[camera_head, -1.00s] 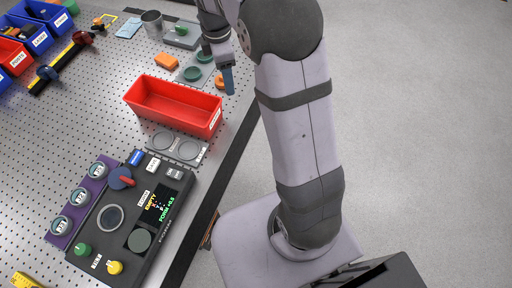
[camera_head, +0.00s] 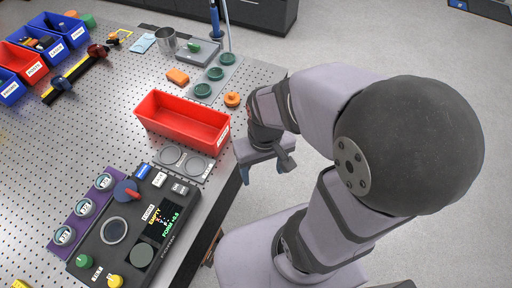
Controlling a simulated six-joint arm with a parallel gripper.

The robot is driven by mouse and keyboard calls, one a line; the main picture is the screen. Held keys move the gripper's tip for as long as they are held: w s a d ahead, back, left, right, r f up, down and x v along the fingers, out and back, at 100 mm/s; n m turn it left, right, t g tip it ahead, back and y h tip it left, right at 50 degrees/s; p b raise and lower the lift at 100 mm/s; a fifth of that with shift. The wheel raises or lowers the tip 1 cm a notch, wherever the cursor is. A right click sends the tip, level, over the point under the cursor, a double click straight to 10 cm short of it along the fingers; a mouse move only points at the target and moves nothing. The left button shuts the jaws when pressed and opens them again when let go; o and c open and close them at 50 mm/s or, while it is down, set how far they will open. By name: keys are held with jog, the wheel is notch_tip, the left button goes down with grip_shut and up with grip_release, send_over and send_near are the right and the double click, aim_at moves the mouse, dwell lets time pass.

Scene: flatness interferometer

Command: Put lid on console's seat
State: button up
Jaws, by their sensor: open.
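The console (camera_head: 172,243) is dark and lies near the front edge of the pegboard table. A round, light-rimmed recess (camera_head: 114,230) in its top looks like the seat; it appears empty, and the console's display reads "EMPTY". No part is clearly marked as the lid. A grey plate with a green knob (camera_head: 196,47) at the back could be it, but I cannot tell. A flat grey-green disc (camera_head: 139,256) is on the console's front right. My gripper (camera_head: 266,172) is open and empty, beyond the table's right edge and right of the red bin.
A red bin (camera_head: 160,124) stands mid-table behind the console. A plate with two round pads (camera_head: 187,162) lies between them. Green dishes (camera_head: 204,90), orange pieces (camera_head: 177,77) and a metal cup (camera_head: 166,40) are further back. Blue bins (camera_head: 62,30) stand far left.

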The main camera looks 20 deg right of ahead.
jog(key=w+d+t, duration=0.1)
jog(key=w, duration=0.6)
jog(key=w+d+t+b, duration=0.1)
jog(key=w+d, duration=0.1)
jog(key=w, duration=0.5)
jog(key=w+d+n+t+b, duration=0.1)
jog(key=w, duration=0.6)
jog(key=shift+d+f, duration=0.25)
jog(key=shift+d, duration=0.05)
jog(key=t+b, duration=0.1)
send_near(233, 96)
notch_tip(233, 96, down, 3)
jog(key=shift+y, duration=0.3)
jog(key=shift+w+p+x, duration=0.2)
jog(key=shift+p+x, duration=0.65)
jog(key=shift+x, duration=0.95)
jog(key=shift+w+p+x, duration=0.2)
jog(key=shift+p+x, duration=0.65)
jog(key=shift+x, duration=0.95)
jog(key=shift+d+r+t, duration=0.15)
jog(key=shift+r+t, duration=0.05)
jog(key=shift+t, duration=0.1)
jog(key=c, duration=1.2)
notch_tip(233, 96, up, 10)
jog(key=b, duration=0.3)
